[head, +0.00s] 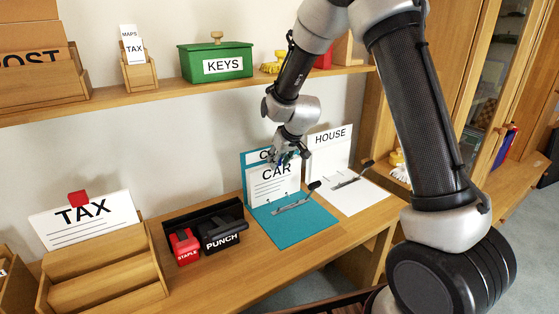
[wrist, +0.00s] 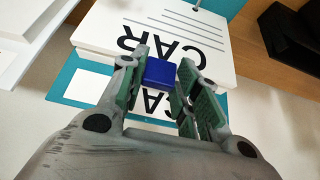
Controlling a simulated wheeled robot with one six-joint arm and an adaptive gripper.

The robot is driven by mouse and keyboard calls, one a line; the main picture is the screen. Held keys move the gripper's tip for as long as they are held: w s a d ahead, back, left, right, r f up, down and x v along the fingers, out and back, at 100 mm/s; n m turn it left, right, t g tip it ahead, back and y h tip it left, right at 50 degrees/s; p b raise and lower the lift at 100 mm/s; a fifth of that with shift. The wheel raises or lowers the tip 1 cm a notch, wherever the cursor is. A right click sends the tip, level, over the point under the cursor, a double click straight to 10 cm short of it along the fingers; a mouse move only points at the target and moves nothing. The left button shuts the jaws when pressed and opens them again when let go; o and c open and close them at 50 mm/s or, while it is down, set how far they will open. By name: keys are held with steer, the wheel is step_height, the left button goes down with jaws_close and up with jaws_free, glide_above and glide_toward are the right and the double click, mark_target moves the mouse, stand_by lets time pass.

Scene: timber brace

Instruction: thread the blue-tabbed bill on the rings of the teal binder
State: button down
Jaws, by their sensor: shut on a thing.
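The teal binder (head: 296,233) lies open on the desk, its cover standing up at the back and its ring bar (head: 291,204) with a dark-tipped lever across the base. The white bill marked CAR (head: 272,186) is upright in front of that cover, its lower edge close to the rings. I cannot tell whether the rings pass through its holes. My gripper (head: 283,160) is at the bill's top edge. In the wrist view my gripper (wrist: 163,85) is shut on the blue tab (wrist: 168,72) of the bill (wrist: 185,35). The cover's label shows behind it.
A white HOUSE binder (head: 350,193) stands open just right. A black tray with a red stapler (head: 184,245) and black punch (head: 222,235) is left. A wooden rack (head: 100,268) holds a TAX sheet (head: 85,218). A shelf (head: 200,88) runs above.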

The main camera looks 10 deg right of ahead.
steer(key=shift+w, duration=0.1)
steer(key=c, duration=1)
jaws_free()
steer(key=shift+o, duration=0.4)
steer(key=o, duration=0.4)
steer(key=shift+r, duration=4)
